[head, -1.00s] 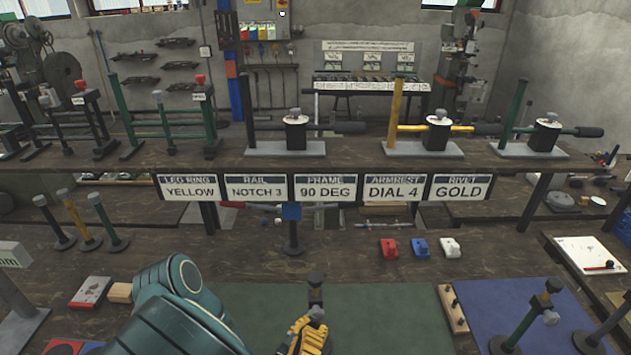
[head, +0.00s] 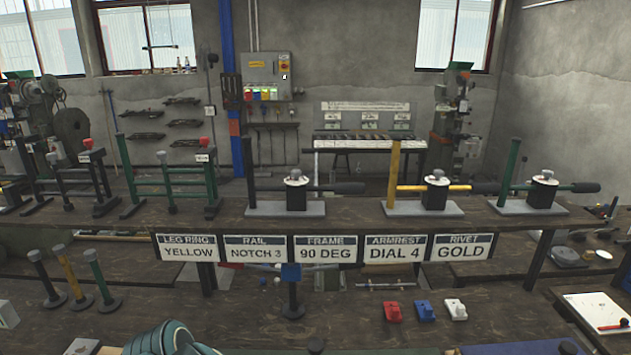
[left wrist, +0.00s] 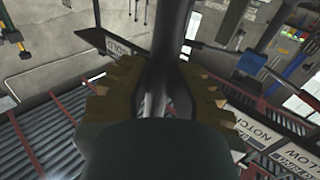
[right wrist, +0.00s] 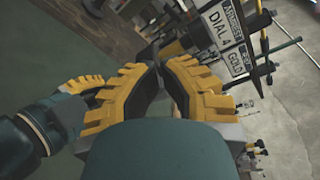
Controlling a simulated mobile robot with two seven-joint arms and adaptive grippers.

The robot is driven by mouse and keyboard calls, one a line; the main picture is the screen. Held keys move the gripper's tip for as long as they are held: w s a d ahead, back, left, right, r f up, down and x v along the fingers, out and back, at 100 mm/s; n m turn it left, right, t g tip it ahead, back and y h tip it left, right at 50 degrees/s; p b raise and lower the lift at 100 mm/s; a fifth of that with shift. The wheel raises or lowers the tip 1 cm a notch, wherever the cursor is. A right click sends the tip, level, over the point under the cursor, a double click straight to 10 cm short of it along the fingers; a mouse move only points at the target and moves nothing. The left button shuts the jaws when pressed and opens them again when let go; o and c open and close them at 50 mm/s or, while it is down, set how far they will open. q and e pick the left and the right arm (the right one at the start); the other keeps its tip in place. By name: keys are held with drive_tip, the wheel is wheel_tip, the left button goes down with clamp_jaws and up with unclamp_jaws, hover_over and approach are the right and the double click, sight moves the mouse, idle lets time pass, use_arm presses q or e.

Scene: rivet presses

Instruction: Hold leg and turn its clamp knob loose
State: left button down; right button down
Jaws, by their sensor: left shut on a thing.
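My left gripper (left wrist: 157,95) is shut on a dark upright leg (left wrist: 170,45) in the left wrist view. The clamp knob cannot be clearly made out.
A raised shelf (head: 350,215) carries sample frames and clamped posts. Signs hang below it, including the leg ring sign (head: 188,248) reading yellow. Black, yellow and green posts (head: 75,275) stand on the bench at left. Red, blue and white blocks (head: 426,311) lie at right.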

drive_tip(key=shift+d+f, duration=0.1)
drive_tip(key=shift+d, duration=0.05)
idle(0.3)
drive_tip(key=shift+a+f, duration=0.3)
drive_tip(key=shift+f, duration=0.05)
drive_tip(key=shift+a+f, duration=0.25)
drive_tip(key=shift+f, duration=0.1)
drive_tip(key=shift+a+f, duration=0.1)
drive_tip(key=shift+f, duration=0.45)
idle(0.4)
